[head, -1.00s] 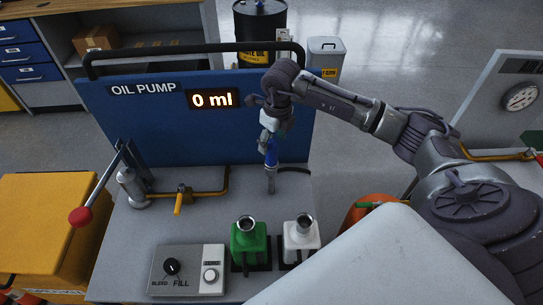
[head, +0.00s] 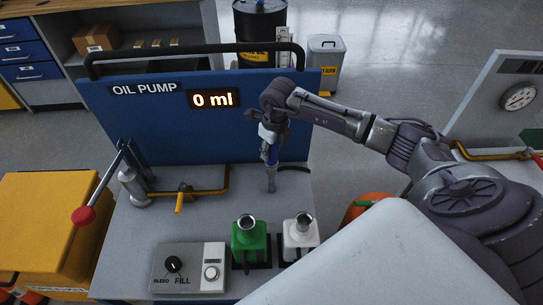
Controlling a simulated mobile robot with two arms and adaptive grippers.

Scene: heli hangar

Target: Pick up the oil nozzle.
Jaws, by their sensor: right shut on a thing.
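The oil nozzle (head: 271,179) is a slim upright piece with a blue upper part and a grey lower end, at the right of the pump bench in front of the blue panel. My right gripper (head: 269,144) reaches it from above and is shut on its upper part. The fingers and wrist hide the top of the nozzle. I cannot tell whether its lower end touches the bench. My left gripper is out of view.
A green bottle (head: 248,242) and a white bottle (head: 300,236) stand at the front of the bench. The control box (head: 189,268) is to their left. The OIL PUMP panel (head: 140,130) rises behind.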

